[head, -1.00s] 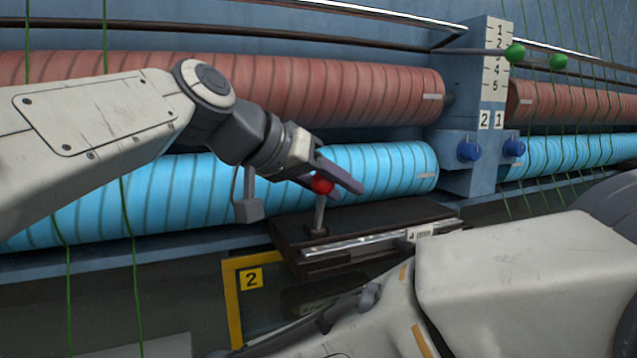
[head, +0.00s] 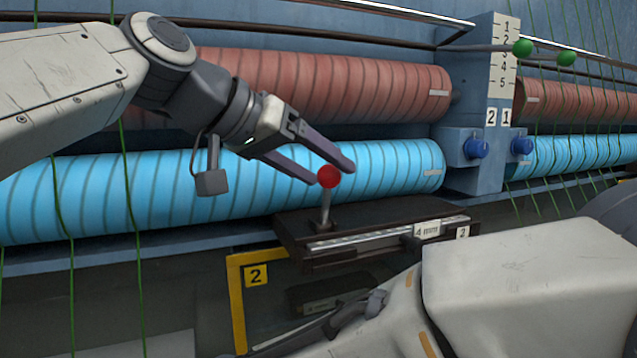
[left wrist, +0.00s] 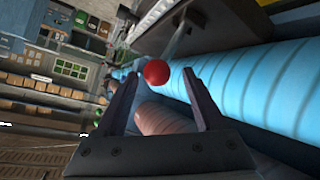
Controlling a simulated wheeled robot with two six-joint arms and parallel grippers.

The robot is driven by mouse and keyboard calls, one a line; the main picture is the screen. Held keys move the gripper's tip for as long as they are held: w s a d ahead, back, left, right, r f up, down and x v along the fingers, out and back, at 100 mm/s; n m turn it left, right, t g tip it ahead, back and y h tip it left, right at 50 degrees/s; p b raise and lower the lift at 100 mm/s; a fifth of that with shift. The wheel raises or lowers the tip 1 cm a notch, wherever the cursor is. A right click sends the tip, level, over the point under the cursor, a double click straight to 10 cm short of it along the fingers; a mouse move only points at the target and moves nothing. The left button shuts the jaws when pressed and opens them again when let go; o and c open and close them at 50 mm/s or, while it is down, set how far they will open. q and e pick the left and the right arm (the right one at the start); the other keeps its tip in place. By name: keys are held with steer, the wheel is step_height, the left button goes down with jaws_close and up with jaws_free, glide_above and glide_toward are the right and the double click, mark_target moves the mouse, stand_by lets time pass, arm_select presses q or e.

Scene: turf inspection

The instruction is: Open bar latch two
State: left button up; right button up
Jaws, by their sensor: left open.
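Bar latch two shows as an upright grey lever (head: 326,210) with a red ball knob (head: 328,176). It stands on a dark bar (head: 380,215) above a yellow frame marked 2. My left gripper (head: 333,173) is open, with its two fingers pointing down to the right at the knob. In the left wrist view, the red knob (left wrist: 156,72) appears between the fingertips (left wrist: 160,78), with gaps on both sides. I cannot tell how deep it sits between them.
Blue roller (head: 400,170) and red roller (head: 380,88) run behind the latch. A blue post (head: 482,165) with blue knobs stands to the right. Green cords hang at both sides. A white arm link of mine fills the lower right.

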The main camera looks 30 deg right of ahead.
arm_select(q)
steer(key=v, duration=0.5)
steer(key=shift+a+r, duration=0.2)
steer(key=shift+f+b, duration=0.1)
steer(key=shift+b, duration=0.2)
